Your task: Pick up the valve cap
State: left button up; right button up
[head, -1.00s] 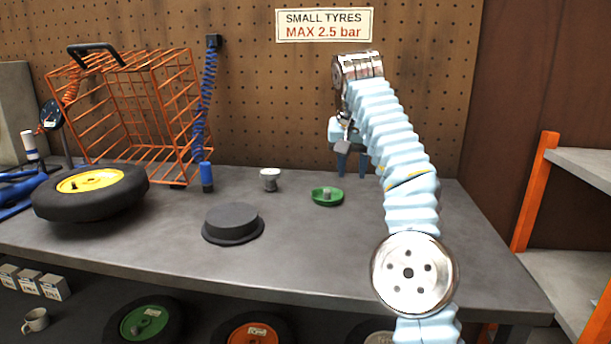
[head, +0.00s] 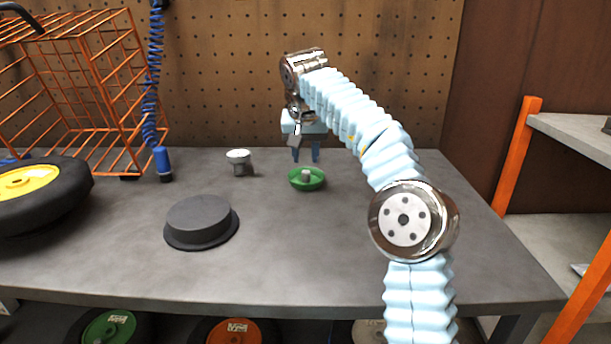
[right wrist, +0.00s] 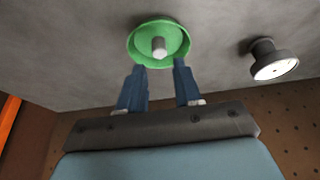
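The valve cap (head: 306,175) is a small grey cylinder standing in a shallow green dish (head: 294,184) on the workbench. In the right wrist view the cap (right wrist: 159,46) stands in the middle of the green dish (right wrist: 142,53). My right gripper (head: 306,156) points down just above and behind the dish. Its two blue fingers are apart with nothing between them. In the right wrist view the gripper (right wrist: 159,68) has its fingertips near the dish's rim, with the cap beyond them and roughly centred. My left gripper is not in view.
A flat black round part (head: 201,221) lies nearer the front. An orange wire cage (head: 75,85), a yellow-hubbed wheel (head: 40,200) and a hanging blue hose (head: 152,80) are at left. The bench's right side is clear.

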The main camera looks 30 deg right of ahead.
aim_at(306, 172)
jog(key=x, duration=0.6)
jog(key=shift+d+f, duration=0.1)
grip_shut()
